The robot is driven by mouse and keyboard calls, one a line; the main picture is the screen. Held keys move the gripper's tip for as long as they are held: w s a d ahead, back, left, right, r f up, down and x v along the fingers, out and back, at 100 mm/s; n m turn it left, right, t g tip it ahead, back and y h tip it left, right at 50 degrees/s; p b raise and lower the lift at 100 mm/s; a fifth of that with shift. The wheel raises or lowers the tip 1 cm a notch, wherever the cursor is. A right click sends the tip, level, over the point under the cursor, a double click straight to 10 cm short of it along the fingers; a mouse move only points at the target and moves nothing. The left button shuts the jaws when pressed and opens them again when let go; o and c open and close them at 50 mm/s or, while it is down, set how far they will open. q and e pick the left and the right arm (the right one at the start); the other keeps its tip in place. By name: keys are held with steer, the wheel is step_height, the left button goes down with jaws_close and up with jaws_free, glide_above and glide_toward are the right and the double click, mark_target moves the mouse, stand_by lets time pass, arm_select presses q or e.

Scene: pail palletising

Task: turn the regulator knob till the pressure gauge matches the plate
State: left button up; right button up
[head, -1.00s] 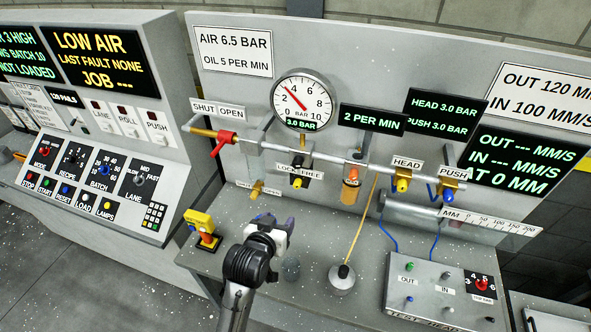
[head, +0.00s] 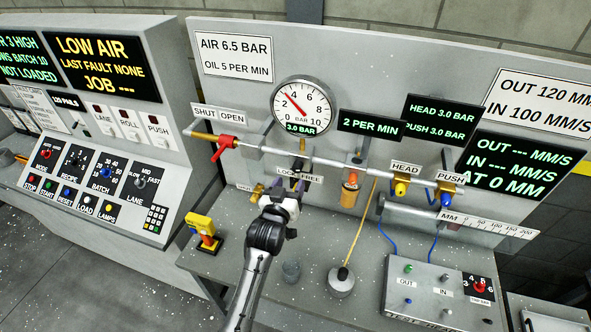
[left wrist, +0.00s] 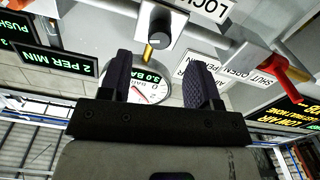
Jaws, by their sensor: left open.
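The pressure gauge (head: 302,106) is a round white dial with a red needle, and its green readout says 3.0 BAR. The plate (head: 235,56) at upper left reads AIR 6.5 BAR. The regulator below the gauge is mostly hidden behind my left gripper (head: 282,194) in the head view.
A red-handled valve (head: 226,146) marked SHUT OPEN is left of the regulator. An oiler bowl (head: 350,190) and yellow and blue fittings are on the pipe to the right.

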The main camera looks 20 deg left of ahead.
mark_target(296, 171)
arm_select(q)
steer(key=shift+w+a+p, duration=0.1)
steer(key=shift+w+p, duration=0.25)
steer(key=shift+w, duration=2.5)
steer(key=c, duration=0.9)
